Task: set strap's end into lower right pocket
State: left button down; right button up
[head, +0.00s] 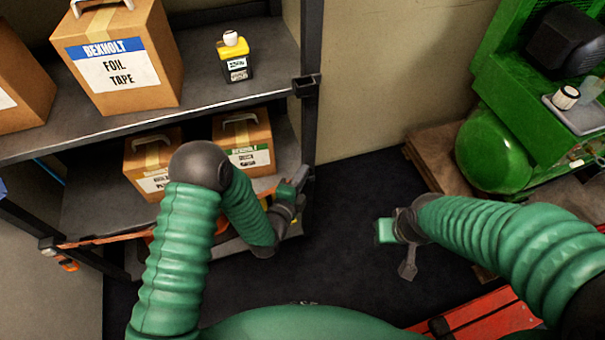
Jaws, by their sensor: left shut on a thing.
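An orange strap (110,238) runs along the front of the lower shelf from the left post. My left arm hides its middle. My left gripper (288,195) is shut beside the right front post, at the lower shelf's right corner. An orange bit of strap shows next to its fingers, so it seems to hold the strap's end; the grip itself is too small to make out. The lower right pocket is not clearly visible behind the gripper. My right gripper (392,232) hangs over the dark floor, apart from the shelf; its jaw opening is unclear.
A dark bracket (305,86) sits higher on the right post. Cardboard boxes (120,60) and a yellow bottle (235,58) stand on the upper shelf. A green compressor (500,150) on a pallet is at right. A red case (490,318) lies low right. Floor between is clear.

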pick_arm(q)
jog(key=shift+f+b, duration=1.1)
jog(key=shift+f, duration=0.2)
jog(key=c, duration=1.4)
grip_release()
jog(key=shift+c, duration=0.2)
jog(key=p+v, duration=0.2)
jog(key=v, duration=1.4)
jog(key=shift+s+p, duration=0.3)
jog(key=shift+s, duration=0.1)
jog(key=shift+w+a, duration=0.1)
